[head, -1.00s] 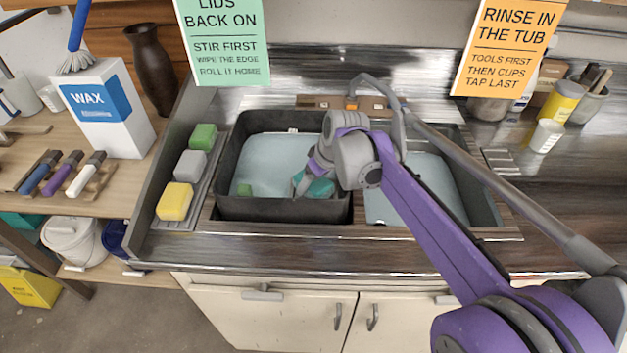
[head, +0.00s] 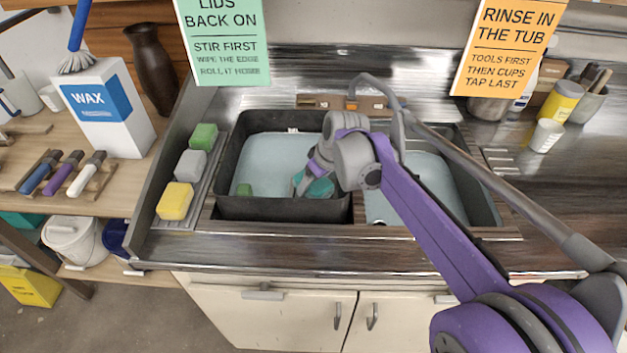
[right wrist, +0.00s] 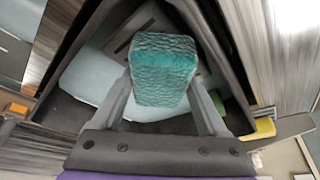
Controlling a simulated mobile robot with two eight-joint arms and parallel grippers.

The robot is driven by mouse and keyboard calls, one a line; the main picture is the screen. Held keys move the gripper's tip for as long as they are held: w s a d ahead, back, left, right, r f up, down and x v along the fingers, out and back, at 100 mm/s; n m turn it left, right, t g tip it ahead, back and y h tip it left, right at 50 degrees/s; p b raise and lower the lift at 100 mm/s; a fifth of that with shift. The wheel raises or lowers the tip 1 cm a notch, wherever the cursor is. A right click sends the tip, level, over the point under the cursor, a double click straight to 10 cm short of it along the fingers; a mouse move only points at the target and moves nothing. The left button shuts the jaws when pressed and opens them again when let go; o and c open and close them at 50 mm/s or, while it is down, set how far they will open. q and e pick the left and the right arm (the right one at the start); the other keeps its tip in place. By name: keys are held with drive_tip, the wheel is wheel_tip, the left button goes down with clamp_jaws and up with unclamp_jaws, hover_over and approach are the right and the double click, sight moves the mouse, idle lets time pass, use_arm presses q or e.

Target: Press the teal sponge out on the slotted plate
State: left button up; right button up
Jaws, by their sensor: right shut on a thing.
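The teal sponge (head: 320,188) is between the fingers of my right gripper (head: 309,178), low inside the dark left tub (head: 285,209). In the right wrist view, my right gripper (right wrist: 165,85) is shut on the teal sponge (right wrist: 163,68), one finger along each side. A pale grey surface with dark slots, which looks like the slotted plate (right wrist: 133,33), shows behind the sponge. Whether the sponge touches it, I cannot tell. In the head view my right arm hides part of the sponge. My left gripper is not in view.
A small green piece (head: 245,190) lies in the left tub. Green (head: 203,137), grey (head: 191,164) and yellow (head: 174,201) sponges stand on a rack left of it. A faucet (head: 375,88) stands behind. The right basin (head: 430,185) lies beyond my arm.

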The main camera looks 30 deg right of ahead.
idle(0.6)
drive_tip(key=shift+r+p, duration=2.5)
drive_tip(key=shift+r, duration=1)
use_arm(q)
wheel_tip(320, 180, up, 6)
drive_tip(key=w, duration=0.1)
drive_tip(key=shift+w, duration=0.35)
